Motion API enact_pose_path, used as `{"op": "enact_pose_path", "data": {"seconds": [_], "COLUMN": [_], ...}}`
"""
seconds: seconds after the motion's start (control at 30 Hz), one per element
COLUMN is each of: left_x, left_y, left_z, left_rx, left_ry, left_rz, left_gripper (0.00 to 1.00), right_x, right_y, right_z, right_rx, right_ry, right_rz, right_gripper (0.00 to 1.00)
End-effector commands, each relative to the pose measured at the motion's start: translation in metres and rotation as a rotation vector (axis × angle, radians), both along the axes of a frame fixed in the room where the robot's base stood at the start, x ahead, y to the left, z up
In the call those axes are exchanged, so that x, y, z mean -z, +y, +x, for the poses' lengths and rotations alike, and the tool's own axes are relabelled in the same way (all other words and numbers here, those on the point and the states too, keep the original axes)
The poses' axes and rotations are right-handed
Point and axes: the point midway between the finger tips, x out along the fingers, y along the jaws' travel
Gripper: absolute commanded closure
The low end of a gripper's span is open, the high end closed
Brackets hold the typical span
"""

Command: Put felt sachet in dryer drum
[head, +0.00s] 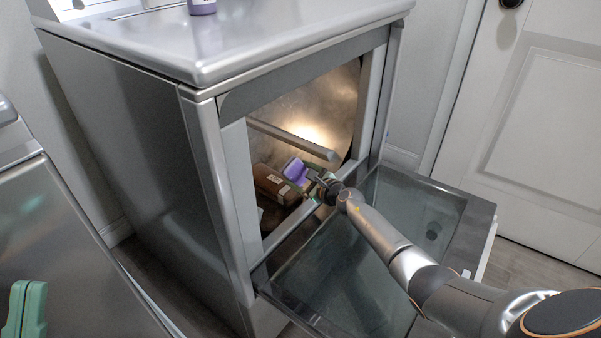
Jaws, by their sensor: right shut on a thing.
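The purple felt sachet (295,168) is inside the dryer opening, at the low front part of the drum (335,105). My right gripper (312,183) reaches in over the open door and is shut on the sachet; its fingertips are small and partly hidden. My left gripper (25,308) shows as green fingers at the lower left edge, in front of the neighbouring machine and away from the dryer. Its fingers look close together, but the gap is unclear.
A brown block-like item (272,184) lies in the drum beside the sachet. A bar (292,139) juts across the opening above them. The glass dryer door (340,285) is folded down under my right arm. A purple-labelled bottle (202,6) stands on the dryer top (290,40).

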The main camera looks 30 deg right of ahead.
Motion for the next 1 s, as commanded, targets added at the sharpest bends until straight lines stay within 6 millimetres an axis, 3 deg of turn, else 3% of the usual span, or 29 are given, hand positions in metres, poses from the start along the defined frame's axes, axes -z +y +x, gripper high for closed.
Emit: {"op": "enact_pose_path", "data": {"seconds": [0.43, 0.47, 0.5, 0.63, 1.0], "left_x": [0.0, 0.0, 0.0, 0.0, -0.002], "left_y": [0.0, 0.0, 0.0, 0.0, -0.002], "left_z": [0.0, 0.0, 0.0, 0.0, 0.001], "left_rx": [0.0, 0.0, 0.0, 0.001, -0.008], "left_ry": [0.0, 0.0, 0.0, 0.0, 0.003], "left_rz": [0.0, 0.0, 0.0, -0.001, 0.015], "left_gripper": [1.0, 1.0, 1.0, 1.0, 1.0], "right_x": [0.018, 0.019, 0.018, 0.018, 0.017], "right_y": [-0.002, -0.002, -0.002, -0.002, -0.003], "right_z": [0.0, 0.0, 0.0, 0.0, -0.003], "right_rx": [0.008, 0.007, 0.007, 0.006, 0.007], "right_ry": [0.003, 0.003, 0.002, 0.003, 0.005], "right_rz": [0.0, -0.001, -0.003, -0.004, -0.004], "right_gripper": [0.74, 0.19, 0.14, 0.0, 0.0]}}
